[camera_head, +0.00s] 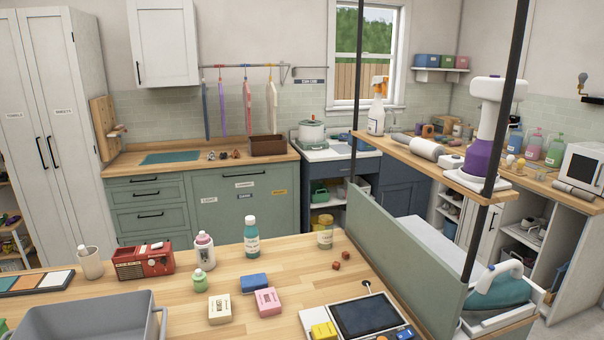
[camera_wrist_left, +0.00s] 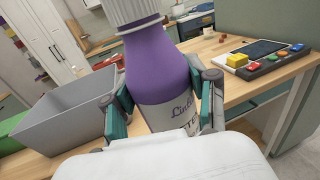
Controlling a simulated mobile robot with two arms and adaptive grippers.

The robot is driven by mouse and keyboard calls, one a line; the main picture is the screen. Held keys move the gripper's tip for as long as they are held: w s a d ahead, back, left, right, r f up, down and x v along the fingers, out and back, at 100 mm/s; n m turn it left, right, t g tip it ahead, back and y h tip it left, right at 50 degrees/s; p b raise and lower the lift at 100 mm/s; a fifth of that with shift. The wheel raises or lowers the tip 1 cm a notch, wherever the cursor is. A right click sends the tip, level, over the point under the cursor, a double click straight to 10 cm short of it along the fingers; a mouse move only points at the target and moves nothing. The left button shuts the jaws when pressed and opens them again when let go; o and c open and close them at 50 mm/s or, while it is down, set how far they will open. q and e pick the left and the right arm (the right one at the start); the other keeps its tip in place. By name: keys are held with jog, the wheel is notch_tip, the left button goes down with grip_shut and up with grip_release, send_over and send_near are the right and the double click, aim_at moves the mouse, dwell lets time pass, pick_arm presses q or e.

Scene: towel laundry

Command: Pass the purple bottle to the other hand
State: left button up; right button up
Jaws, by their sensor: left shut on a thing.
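The purple bottle (camera_wrist_left: 158,65) has a white ribbed cap and a pale label with purple lettering. It fills the middle of the left wrist view, its lower end cut off by my white wrist. My left gripper (camera_wrist_left: 162,105) is shut on the bottle, one teal-padded finger on each side of its body. In the head view neither the held bottle nor either of my grippers shows. My right gripper is in no view.
The wooden table (camera_head: 190,310) carries a grey bin (camera_head: 90,322), a red radio (camera_head: 143,262), a teal bottle (camera_head: 251,238), soap-like blocks (camera_head: 267,301) and a tablet panel (camera_head: 366,316). A raised shelf (camera_head: 400,150) at right bears a white-and-purple device (camera_head: 484,148).

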pick_arm(q)
notch_tip(320, 180, down, 8)
jog(key=b, duration=0.6)
jog(key=shift+w+d+r, duration=0.1)
jog(key=shift+r, duration=0.1)
jog(key=shift+r, duration=0.1)
